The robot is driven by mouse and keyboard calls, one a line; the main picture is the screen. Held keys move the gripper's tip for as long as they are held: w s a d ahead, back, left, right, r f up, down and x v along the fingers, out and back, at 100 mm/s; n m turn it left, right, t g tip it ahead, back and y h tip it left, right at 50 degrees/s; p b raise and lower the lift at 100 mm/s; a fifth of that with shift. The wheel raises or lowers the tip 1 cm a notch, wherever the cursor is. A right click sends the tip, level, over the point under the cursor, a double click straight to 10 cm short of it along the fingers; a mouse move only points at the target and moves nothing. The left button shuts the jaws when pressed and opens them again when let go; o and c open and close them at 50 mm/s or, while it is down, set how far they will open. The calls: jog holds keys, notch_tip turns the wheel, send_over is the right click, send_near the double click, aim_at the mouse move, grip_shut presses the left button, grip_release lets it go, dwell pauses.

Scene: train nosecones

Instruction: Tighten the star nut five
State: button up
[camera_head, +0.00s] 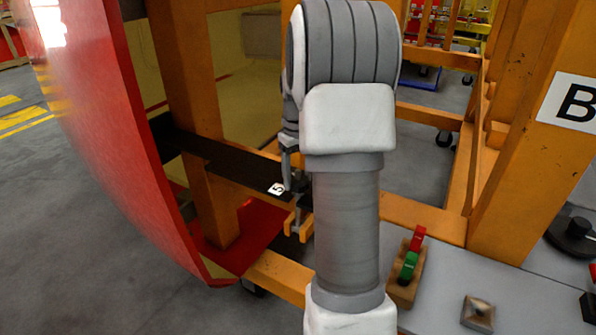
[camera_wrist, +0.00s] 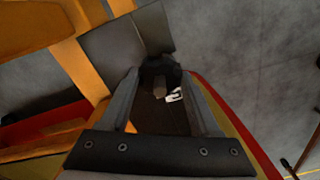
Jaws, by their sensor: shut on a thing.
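The label "5" (camera_head: 276,189) is on a dark bar (camera_head: 232,166) that runs from the orange frame behind the red nosecone. My gripper (camera_head: 298,186) is at the bar's end, just right of the label. In the wrist view the dark star nut (camera_wrist: 160,68) sits between the fingertips of my gripper (camera_wrist: 158,84), which is shut on it. The label "5" shows in the wrist view (camera_wrist: 175,95), beside the nut. My arm and fingers hide the nut in the head view. How far it is turned cannot be told.
The large curved red nosecone panel (camera_head: 105,120) stands close on the left. Orange frame posts (camera_head: 190,110) surround the bar. A grey worktop (camera_head: 440,305) at lower right holds a wooden block (camera_head: 403,290) with red and green pieces, and a small metal piece (camera_head: 478,312).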

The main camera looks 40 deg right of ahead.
jog(key=m+p, duration=0.2)
jog(key=m, duration=0.5)
jog(key=shift+r, duration=0.15)
jog(key=m+p, duration=0.1)
jog(key=m, duration=0.3)
jog(key=shift+p, duration=0.35)
jog(key=m+p, duration=0.1)
jog(key=m, duration=0.2)
jog(key=shift+m, duration=0.4)
jog(key=m+p, duration=0.2)
jog(key=m, duration=0.1)
jog(key=shift+m, duration=0.3)
jog(key=m+p, duration=0.1)
jog(key=m, duration=0.2)
jog(key=shift+m+p, duration=0.3)
jog(key=shift+p, duration=0.1)
jog(key=m+p, duration=0.2)
jog(key=m, duration=0.2)
jog(key=shift+m+p, duration=0.8)
jog(key=shift+m, duration=0.6)
